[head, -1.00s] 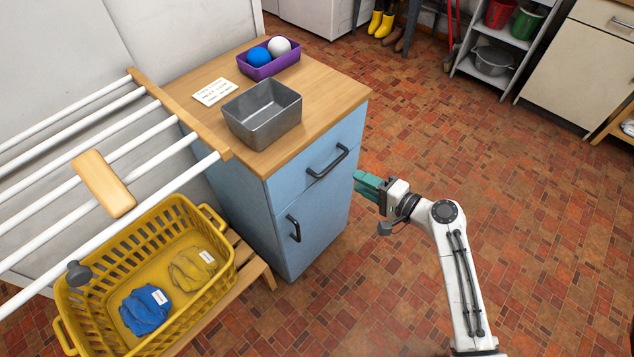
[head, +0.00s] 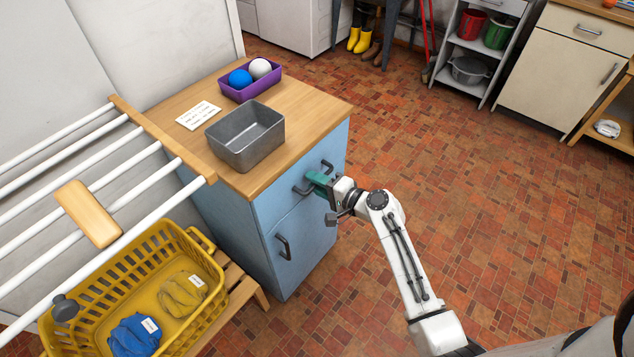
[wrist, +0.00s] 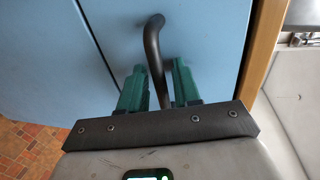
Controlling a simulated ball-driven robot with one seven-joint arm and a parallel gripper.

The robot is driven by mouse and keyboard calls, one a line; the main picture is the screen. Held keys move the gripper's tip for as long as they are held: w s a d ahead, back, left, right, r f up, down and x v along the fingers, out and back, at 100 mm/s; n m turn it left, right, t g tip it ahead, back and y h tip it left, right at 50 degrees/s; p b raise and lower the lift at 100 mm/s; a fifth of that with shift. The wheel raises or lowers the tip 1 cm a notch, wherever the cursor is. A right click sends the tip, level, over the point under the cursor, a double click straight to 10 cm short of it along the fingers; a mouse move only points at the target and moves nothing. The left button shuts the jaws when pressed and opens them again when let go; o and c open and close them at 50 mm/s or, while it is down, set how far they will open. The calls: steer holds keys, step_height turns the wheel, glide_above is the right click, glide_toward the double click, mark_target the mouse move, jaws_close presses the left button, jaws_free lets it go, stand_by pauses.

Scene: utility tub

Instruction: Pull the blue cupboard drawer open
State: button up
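The blue cupboard (head: 230,225) has a drawer front (head: 273,216) at the top, shut flush, with a dark bar handle (head: 301,190). My gripper (head: 318,178) is at the right part of this handle in the head view and partly hides it. In the wrist view, the green fingers of my gripper (wrist: 159,82) stand on either side of the handle (wrist: 153,45). Narrow gaps show between handle and fingers, so the gripper looks open around it. The drawer front (wrist: 205,35) fills the background there.
A cupboard door with its own handle (head: 283,246) lies below the drawer. A grey metal bin (head: 240,155) and a purple tray (head: 250,93) with balls stand on top. A drying rack and yellow basket (head: 190,325) are at left. The tiled floor at right is clear.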

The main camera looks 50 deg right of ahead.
steer(key=shift+c, duration=0.2)
jaws_close()
stand_by(0.4)
